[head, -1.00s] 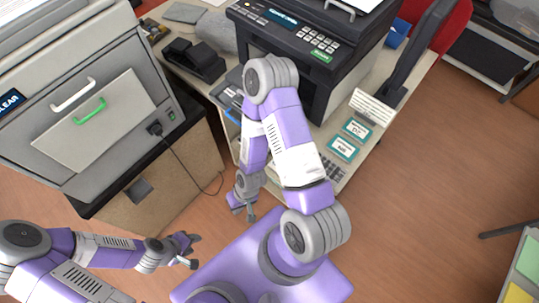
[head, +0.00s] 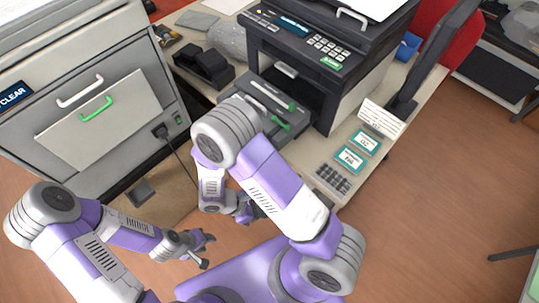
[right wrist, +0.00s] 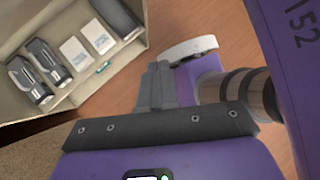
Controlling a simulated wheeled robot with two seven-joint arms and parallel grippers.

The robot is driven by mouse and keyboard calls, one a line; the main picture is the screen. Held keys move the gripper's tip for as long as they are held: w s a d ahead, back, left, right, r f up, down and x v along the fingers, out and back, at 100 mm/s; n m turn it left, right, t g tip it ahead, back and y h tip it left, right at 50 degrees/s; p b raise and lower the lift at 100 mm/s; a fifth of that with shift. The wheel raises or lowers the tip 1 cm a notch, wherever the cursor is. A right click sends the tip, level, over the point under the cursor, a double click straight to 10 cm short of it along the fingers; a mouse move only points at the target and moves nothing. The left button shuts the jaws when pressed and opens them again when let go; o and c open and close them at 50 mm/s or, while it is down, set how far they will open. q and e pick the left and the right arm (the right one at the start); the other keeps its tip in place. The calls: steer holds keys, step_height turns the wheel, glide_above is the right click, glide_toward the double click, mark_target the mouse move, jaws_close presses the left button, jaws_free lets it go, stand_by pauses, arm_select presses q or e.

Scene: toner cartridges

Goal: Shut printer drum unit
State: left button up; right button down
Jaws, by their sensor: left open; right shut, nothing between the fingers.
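The black printer (head: 330,50) stands on the table at the top centre of the head view. Its dark drum unit (head: 262,92) sticks out of the front, with green parts at its edge; my right arm covers its near end. My right gripper (head: 250,210) is low beside the table's front, partly hidden by my right arm. In the right wrist view its fingers (right wrist: 156,84) are together and empty. My left gripper (head: 205,248) is open and empty at the lower left, over the floor and apart from the printer.
A grey cabinet (head: 90,145) with white and green handles stands at the left. A black device (head: 204,64) sits left of the printer. The right wrist view shows a beige shelf (right wrist: 130,50) holding cartridges and boxes.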

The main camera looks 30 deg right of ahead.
steer(key=w+a+r+n+t+h+b, duration=0.1)
steer(key=w+a+r+n+t+h, duration=0.2)
steer(key=w+r+n+t+h, duration=0.6)
arm_select(q)
step_height(320, 180, down, 3)
steer(key=shift+r+b, duration=0.1)
steer(key=shift+b, duration=0.65)
arm_select(e)
steer(key=w+d+m+y, duration=0.2)
steer(key=w+d, duration=0.3)
steer(key=d, duration=0.7)
steer(key=shift+w+d+f+m+g+y, duration=0.15)
steer(key=shift+d+f+m+g+y, duration=0.15)
steer(key=shift+m, duration=0.3)
